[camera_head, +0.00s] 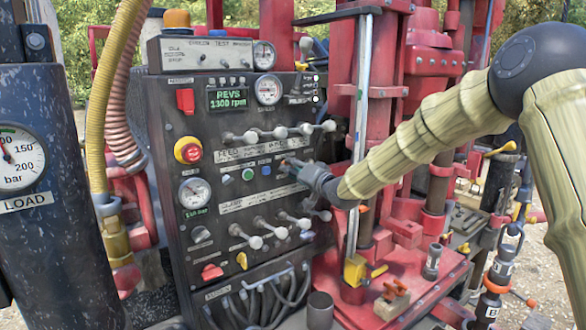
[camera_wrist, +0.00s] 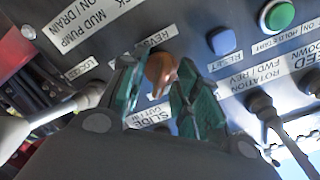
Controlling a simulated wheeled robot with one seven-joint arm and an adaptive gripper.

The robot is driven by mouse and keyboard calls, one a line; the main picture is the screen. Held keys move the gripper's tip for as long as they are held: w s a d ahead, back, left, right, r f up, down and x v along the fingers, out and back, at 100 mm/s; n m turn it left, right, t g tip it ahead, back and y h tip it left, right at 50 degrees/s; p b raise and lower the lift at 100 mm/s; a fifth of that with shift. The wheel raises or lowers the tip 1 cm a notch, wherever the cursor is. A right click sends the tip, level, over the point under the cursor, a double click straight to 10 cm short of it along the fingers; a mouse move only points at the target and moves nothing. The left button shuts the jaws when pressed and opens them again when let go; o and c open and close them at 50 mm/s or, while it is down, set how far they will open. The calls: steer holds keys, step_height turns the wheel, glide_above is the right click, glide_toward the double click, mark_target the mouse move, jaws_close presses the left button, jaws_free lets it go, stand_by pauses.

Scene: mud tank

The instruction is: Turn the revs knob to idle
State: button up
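The revs knob (camera_wrist: 160,72) is a small orange-brown knob below a label reading REVS in the wrist view. My gripper (camera_wrist: 156,88) has its two teal fingers on either side of the knob, with a gap between them. Whether the fingers touch it is not clear. In the head view my gripper (camera_head: 290,167) reaches the middle right of the black control panel (camera_head: 230,185) and mostly hides the knob. The green display (camera_head: 227,99) reads REVS 1300 rpm.
A blue button (camera_wrist: 222,41) and a green button (camera_wrist: 279,16) sit close by in the wrist view. Lever rows lie above (camera_head: 280,132) and below (camera_head: 270,228) my gripper. A red emergency button (camera_head: 188,150) is at the panel's left. A red drill mast (camera_head: 385,90) stands right.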

steer(key=shift+s, duration=0.1)
jaws_close()
steer(key=shift+f+n+b, duration=0.1)
steer(key=shift+n+b, duration=0.2)
steer(key=shift+b, duration=0.15)
steer(key=n+b, duration=0.8)
steer(key=b, duration=0.1)
stand_by(0.3)
